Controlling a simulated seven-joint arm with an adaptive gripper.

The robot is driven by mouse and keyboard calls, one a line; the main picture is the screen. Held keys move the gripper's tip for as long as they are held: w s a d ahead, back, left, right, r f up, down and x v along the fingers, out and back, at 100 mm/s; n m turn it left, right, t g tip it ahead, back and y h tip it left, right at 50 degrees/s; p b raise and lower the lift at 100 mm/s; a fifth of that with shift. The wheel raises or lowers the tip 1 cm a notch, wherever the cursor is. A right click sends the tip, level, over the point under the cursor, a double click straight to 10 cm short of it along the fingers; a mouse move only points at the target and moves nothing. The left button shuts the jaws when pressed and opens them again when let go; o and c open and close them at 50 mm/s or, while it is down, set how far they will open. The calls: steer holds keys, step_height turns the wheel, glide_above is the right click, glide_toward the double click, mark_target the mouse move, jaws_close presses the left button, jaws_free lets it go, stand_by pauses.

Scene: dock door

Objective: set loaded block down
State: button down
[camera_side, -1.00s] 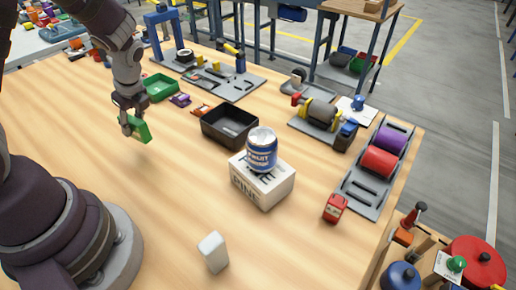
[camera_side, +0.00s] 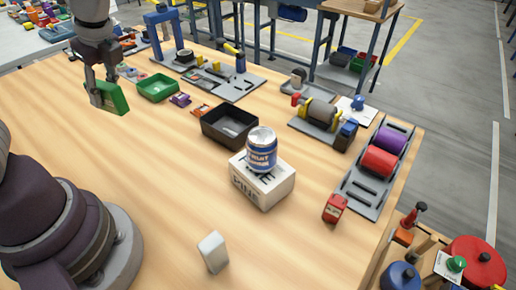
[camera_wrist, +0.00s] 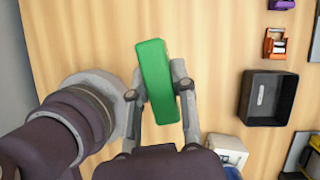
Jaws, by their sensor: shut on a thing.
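My gripper (camera_side: 97,88) is shut on a green block (camera_side: 112,97) and holds it above the left part of the wooden table (camera_side: 110,175). In the wrist view the green block (camera_wrist: 158,82) lies between the two fingers, tilted a little, and reaches out beyond the fingertips. The block appears clear of the tabletop in the side view. Its underside is hidden.
A green tray (camera_side: 158,88) and a black bin (camera_side: 229,128) stand to the right. A can (camera_side: 262,150) sits on a white box (camera_side: 262,187). A white block (camera_side: 213,252) stands near the front. The table's left middle is bare.

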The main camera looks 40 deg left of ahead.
steer(key=w+d+n+g+h, duration=0.1)
steer(key=w+d+n+g, duration=0.1)
steer(key=w+d+n, duration=0.45)
steer(key=n+t+h, duration=0.3)
steer(key=n+h, duration=0.5)
steer(key=n, duration=1.9)
glide_above(302, 286)
steer(key=s, duration=0.1)
step_height(302, 286, down, 15)
steer(key=shift+s+f, duration=0.1)
steer(key=c, duration=0.9)
jaws_free()
steer(key=shift+c, duration=0.2)
